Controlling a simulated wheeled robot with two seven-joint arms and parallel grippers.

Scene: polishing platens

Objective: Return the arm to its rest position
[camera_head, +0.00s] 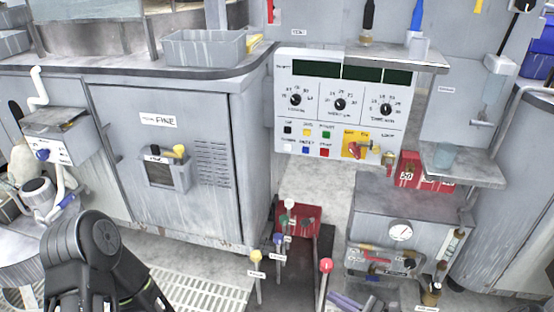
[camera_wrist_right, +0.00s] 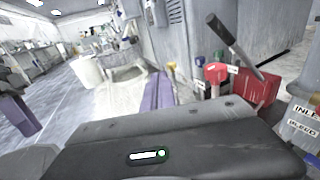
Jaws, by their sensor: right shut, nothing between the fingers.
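My right gripper (camera_head: 352,301) shows only in part at the bottom edge of the head view, as purple fingers beside a red-knobbed lever. In the right wrist view its purple fingers (camera_wrist_right: 158,90) lie side by side, shut, with nothing between them. A dark link of my left arm fills the lower left of the head view; its gripper is outside that view. A purple piece (camera_wrist_right: 18,113) at the left of the wrist view looks like my left gripper, too small to read its jaws.
The control panel (camera_head: 335,105) stands ahead, with a grey cabinet (camera_head: 225,125) left of it. Levers with yellow and red knobs (camera_head: 326,265) rise near the right gripper. A gauge box (camera_head: 400,233) stands right. A red box (camera_wrist_right: 255,86) is close in the wrist view.

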